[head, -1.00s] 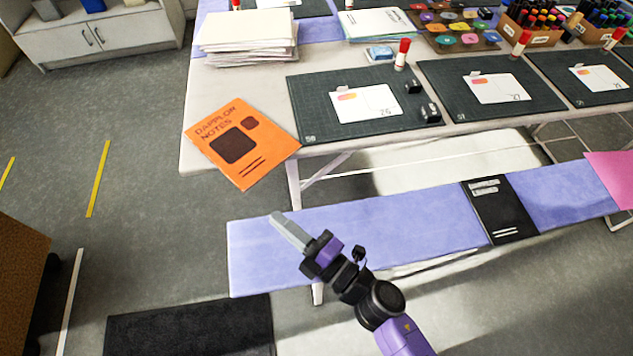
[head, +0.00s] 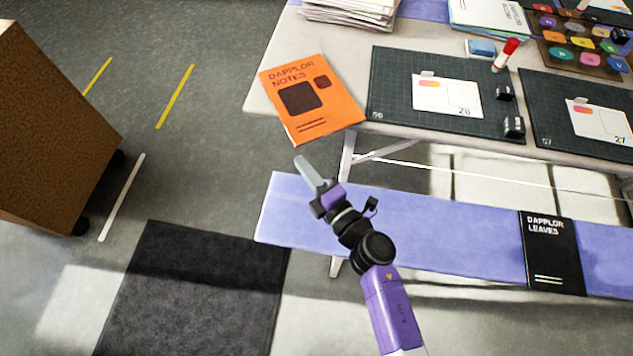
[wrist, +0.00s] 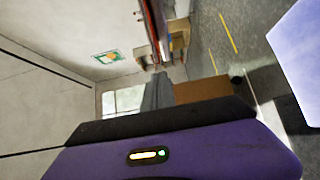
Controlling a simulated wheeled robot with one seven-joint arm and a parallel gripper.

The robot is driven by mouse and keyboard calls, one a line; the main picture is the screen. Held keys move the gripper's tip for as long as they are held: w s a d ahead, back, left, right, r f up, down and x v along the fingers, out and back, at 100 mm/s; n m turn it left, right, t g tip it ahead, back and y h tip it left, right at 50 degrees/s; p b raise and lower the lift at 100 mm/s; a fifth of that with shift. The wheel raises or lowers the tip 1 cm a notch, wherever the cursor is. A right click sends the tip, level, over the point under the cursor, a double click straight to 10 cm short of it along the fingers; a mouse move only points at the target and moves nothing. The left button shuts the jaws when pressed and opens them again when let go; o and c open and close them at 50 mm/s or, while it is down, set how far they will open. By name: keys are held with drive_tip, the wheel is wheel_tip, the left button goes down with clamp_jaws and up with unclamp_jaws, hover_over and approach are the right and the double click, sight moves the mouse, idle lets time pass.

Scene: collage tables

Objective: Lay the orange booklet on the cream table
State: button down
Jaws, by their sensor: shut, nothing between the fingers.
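The orange booklet (head: 312,98), titled "DAPPLOR NOTES", lies on the near left corner of the cream table (head: 262,97) in the head view. Its lower edge sticks out past the table's front edge. My gripper (head: 303,163) is shut and empty. In the picture it is just below the booklet and over the left part of the purple bench, apart from the booklet. The wrist view shows part of my gripper across the bottom, and neither the booklet nor the cream tabletop can be made out there.
A dark green cutting mat (head: 391,103) with a white card lies right of the booklet. A paper stack (head: 350,12) is behind it. The purple bench (head: 420,219) runs along the table's front and bears a black booklet (head: 553,252). A brown cabinet (head: 50,130) stands at left.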

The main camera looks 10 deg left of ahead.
sight(313, 133)
drive_tip(key=shift+w+d, duration=0.15)
drive_tip(key=shift+w, duration=1.5)
drive_tip(key=w+b, duration=0.1)
drive_tip(key=w, duration=0.5)
drive_tip(key=shift+w+d, duration=0.1)
drive_tip(key=shift+w, duration=0.05)
